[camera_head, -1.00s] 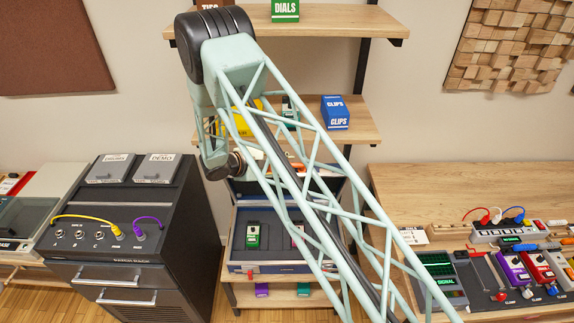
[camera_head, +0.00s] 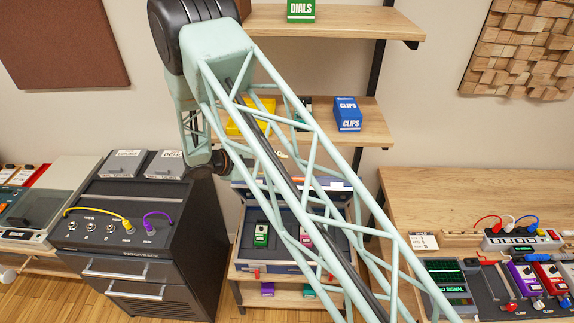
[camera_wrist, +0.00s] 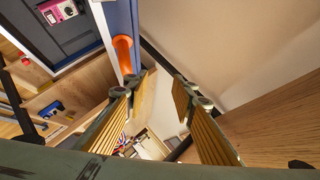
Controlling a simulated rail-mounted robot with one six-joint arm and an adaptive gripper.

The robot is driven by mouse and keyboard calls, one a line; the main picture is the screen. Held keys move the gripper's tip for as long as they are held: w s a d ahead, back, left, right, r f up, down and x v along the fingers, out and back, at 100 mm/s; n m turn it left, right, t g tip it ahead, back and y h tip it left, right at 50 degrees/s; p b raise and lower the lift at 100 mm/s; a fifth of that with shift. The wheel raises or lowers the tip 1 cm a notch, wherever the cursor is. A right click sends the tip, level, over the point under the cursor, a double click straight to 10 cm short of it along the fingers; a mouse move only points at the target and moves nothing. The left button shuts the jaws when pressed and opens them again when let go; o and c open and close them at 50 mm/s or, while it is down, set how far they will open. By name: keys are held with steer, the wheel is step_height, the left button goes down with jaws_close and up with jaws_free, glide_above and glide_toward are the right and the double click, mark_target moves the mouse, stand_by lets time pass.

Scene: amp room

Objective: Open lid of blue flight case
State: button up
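The blue flight case (camera_head: 268,267) stands on a low wooden shelf unit, partly behind my arm in the head view. Its lid (camera_head: 245,193) is raised at the back, and pedals in the dark interior are visible. In the wrist view, a blue panel (camera_wrist: 122,18) with an orange handle (camera_wrist: 122,52) is at upper left, next to the left finger. My gripper (camera_wrist: 162,98) is open, with a clear gap between its fingers and nothing in it. The handle lies outside the gap; I cannot tell whether the finger touches it. The gripper is hidden in the head view.
A dark amp rack (camera_head: 140,240) stands left of the case. A wooden bench (camera_head: 450,190) with pedals and cables is at right. Wall shelves behind hold a blue clips box (camera_head: 347,113) and a green dials box (camera_head: 301,10).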

steer(key=shift+v, duration=1.15)
steer(key=shift+s+f, duration=0.1)
steer(key=s+a+m+g+y+b, duration=0.1)
steer(key=s+a+m+g+b, duration=0.1)
steer(key=s+a+m+b, duration=0.3)
steer(key=s+d+r+m+g+y+b, duration=0.3)
steer(key=s+d+r+m+y+b, duration=0.15)
steer(key=s+d+r+m, duration=1.85)
steer(key=s+d+r+m+t+y+b, duration=0.1)
steer(key=s+m+y+b, duration=0.1)
steer(key=s+m, duration=0.8)
steer(key=s+d+r+m+t+y+b, duration=0.1)
steer(key=s+r+m+y+b, duration=0.1)
steer(key=s+m, duration=0.8)
steer(key=s+y+b, duration=0.1)
steer(key=s+b, duration=0.1)
steer(key=s, duration=0.5)
steer(key=shift+s+d+r+m+t, duration=0.3)
steer(key=shift+s+m+t, duration=0.1)
